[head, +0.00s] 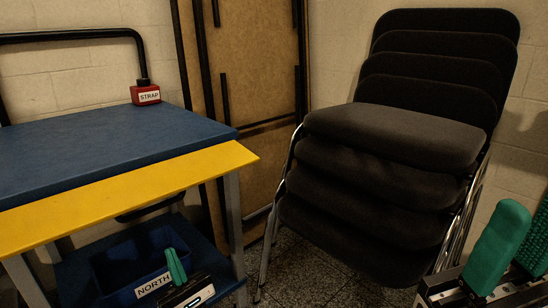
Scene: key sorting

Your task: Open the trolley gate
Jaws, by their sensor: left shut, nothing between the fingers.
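The trolley has a blue top (100,145) and grey legs. A yellow board (130,198), which may be the gate, runs along its near edge and sits raised, level with the top. A dark handle-like part (150,208) shows just under it. My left gripper (176,264) has green fingers and is shut and empty, low at the bottom of the view, below the yellow board and in front of the lower shelf. It touches nothing that I can see. My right gripper (518,228) is at the bottom right, its fingers apart, partly cut off by the frame.
A red box marked STRAP (146,93) stands at the top's back corner beside a black rail (75,36). A blue bin marked NORTH (108,268) is on the lower shelf. Stacked dark chairs (385,175) stand right. A brown board (250,65) leans behind.

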